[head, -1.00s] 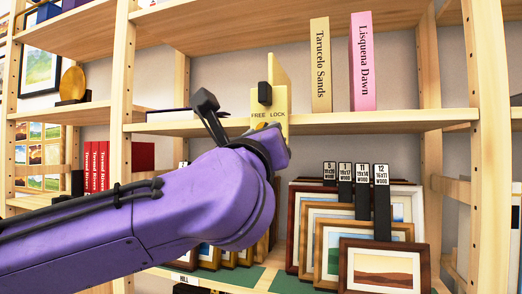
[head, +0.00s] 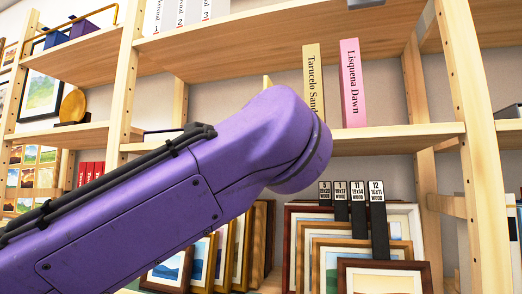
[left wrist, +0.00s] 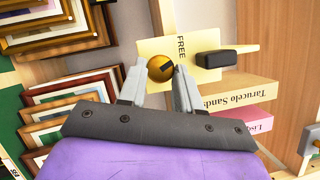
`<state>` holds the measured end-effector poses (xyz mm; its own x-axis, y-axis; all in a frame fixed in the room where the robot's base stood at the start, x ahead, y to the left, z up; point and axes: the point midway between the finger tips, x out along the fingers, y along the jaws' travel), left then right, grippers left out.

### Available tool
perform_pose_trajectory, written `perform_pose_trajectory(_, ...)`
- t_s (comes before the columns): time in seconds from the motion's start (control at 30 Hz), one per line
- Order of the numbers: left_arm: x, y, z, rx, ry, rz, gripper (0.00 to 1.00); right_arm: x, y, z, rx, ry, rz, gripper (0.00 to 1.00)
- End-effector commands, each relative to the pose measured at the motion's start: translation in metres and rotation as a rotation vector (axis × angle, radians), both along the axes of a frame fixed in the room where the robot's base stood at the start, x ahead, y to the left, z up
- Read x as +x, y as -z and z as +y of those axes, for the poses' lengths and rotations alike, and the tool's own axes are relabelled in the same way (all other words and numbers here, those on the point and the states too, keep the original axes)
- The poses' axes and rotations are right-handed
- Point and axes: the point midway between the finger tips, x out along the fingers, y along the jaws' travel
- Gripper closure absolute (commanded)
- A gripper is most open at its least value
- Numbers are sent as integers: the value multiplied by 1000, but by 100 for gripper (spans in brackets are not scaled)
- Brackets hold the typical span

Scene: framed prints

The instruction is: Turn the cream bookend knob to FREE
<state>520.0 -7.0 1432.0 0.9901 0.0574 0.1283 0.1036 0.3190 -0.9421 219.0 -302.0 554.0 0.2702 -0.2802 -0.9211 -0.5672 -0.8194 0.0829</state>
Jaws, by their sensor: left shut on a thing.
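The cream bookend (left wrist: 150,47) shows in the left wrist view, turned on its side, with the word FREE (left wrist: 180,46) and a black block (left wrist: 214,58) on its face. Its round brass-coloured knob (left wrist: 160,67) has a dark mark, whose exact direction I cannot read. My left gripper (left wrist: 160,74) is shut on the knob, one grey finger on each side. The LOCK label is hidden. In the head view my purple left arm covers the gripper, the knob and most of the bookend; only a cream sliver (head: 266,81) shows. My right gripper is not in view.
The cream book Tarucelo Sands (head: 313,85) and the pink book Lisquena Dawn (head: 352,83) stand on the shelf right of the bookend. Framed prints (head: 385,277) with black tags stand below. Bare shelf (head: 425,133) lies right of the books.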

Motion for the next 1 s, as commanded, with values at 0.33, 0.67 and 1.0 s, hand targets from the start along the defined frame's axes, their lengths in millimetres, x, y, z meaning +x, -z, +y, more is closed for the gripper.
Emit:
perform_pose_trajectory(0.33,0,-3,-1,-230,0,76,97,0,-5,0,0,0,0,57)
perform_pose_trajectory(0.67,0,-3,-1,-327,1,108,97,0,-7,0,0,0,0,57)
perform_pose_trajectory(1.0,0,-3,-1,-342,0,113,97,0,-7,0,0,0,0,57)
